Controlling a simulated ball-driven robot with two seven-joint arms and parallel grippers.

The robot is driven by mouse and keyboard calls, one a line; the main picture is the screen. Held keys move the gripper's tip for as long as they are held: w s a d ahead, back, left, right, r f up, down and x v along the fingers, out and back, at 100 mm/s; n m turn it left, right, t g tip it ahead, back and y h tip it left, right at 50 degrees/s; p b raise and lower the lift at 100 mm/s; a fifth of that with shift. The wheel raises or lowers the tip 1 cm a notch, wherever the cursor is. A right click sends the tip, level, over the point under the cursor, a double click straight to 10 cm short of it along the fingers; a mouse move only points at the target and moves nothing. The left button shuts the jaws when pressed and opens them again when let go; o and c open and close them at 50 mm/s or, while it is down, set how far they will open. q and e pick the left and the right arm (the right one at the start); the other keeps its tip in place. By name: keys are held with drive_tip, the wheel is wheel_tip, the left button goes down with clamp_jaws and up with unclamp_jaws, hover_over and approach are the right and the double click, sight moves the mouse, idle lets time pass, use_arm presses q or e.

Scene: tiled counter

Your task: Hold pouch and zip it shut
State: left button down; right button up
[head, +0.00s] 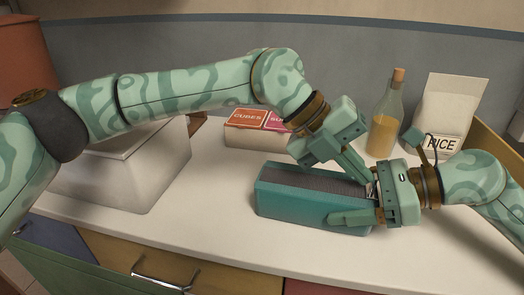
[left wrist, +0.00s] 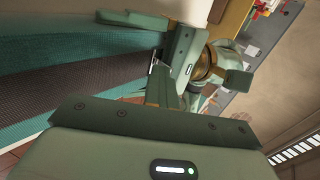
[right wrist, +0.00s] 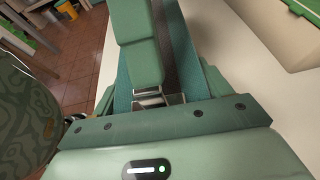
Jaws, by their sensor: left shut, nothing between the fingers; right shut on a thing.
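The teal pouch (head: 300,207) lies on the counter, long side across the head view, with a dark grey strip (head: 310,178) along its top. My right gripper (head: 352,200) is shut on the pouch's right end, one finger along its front side. My left gripper (head: 366,178) is shut and empty, its tips low over the top at that same end, close to my right gripper. A small silver metal piece, which looks like the zip slider, shows beside the left fingers in the right wrist view (right wrist: 150,97). Whether the left fingers touch it I cannot tell.
Behind the pouch stand a box marked cubes (head: 245,122), a bottle of amber liquid (head: 384,125) and a rice bag (head: 450,105). A pale bin (head: 125,180) stands at the left. The counter in front of the pouch is clear up to its edge.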

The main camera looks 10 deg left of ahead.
use_arm(q)
drive_tip(key=a, duration=0.4)
drive_tip(key=shift+w+a+r, duration=0.1)
drive_tip(key=shift+w+a, duration=0.1)
drive_tip(key=v, duration=0.9)
drive_tip(key=shift+a+r, duration=0.15)
drive_tip(key=shift+r, duration=0.1)
use_arm(e)
drive_tip(key=o, duration=1)
